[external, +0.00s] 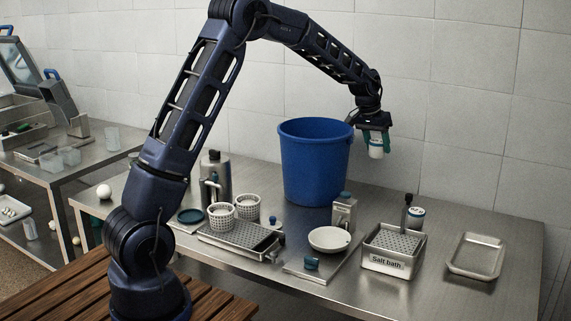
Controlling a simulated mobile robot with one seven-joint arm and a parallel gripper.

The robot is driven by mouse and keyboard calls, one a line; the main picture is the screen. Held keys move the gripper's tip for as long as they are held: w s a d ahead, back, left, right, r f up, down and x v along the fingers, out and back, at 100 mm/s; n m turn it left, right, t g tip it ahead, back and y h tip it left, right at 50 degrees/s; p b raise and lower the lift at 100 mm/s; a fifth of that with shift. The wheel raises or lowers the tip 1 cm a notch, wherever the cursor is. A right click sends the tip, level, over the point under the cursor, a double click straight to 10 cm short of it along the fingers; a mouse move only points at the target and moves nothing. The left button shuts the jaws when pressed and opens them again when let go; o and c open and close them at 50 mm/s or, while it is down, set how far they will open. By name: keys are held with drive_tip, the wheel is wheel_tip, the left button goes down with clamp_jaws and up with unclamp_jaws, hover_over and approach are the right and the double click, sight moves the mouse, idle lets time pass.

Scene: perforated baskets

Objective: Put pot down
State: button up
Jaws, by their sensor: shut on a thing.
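My gripper (378,136) points down, high above the back of the steel table, just right of the tall blue bin. It is shut on a small white pot (376,148) with a bluish label or band. The pot hangs roughly upright, clear of the table, and the fingers partly hide its upper part.
The steel table (490,228) holds a blue bin (315,165), a salt bath basket (387,262), an empty tray (475,256), a white bowl (329,239), two perforated baskets (248,205) and a similar white jar (416,218). The back right is bare.

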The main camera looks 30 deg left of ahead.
sight(376, 140)
wheel_tip(376, 140, up, 13)
drive_tip(key=w+a+m, duration=0.1)
drive_tip(key=w+a, duration=0.1)
drive_tip(key=a, duration=0.9)
drive_tip(key=w+a+m, duration=0.2)
drive_tip(key=w+a, duration=0.1)
drive_tip(key=a, duration=0.8)
drive_tip(key=shift+g, duration=0.3)
drive_tip(key=s+a+x, duration=0.1)
drive_tip(key=x, duration=0.9)
drive_tip(key=s+a+f+x, duration=0.1)
drive_tip(key=s+a+x, duration=0.1)
drive_tip(key=x, duration=0.8)
drive_tip(key=s+a+x, duration=0.2)
drive_tip(key=x, duration=0.8)
drive_tip(key=shift+a+f, duration=0.1)
drive_tip(key=shift+f, duration=0.35)
drive_tip(key=shift+f, duration=0.1)
drive_tip(key=o, duration=1)
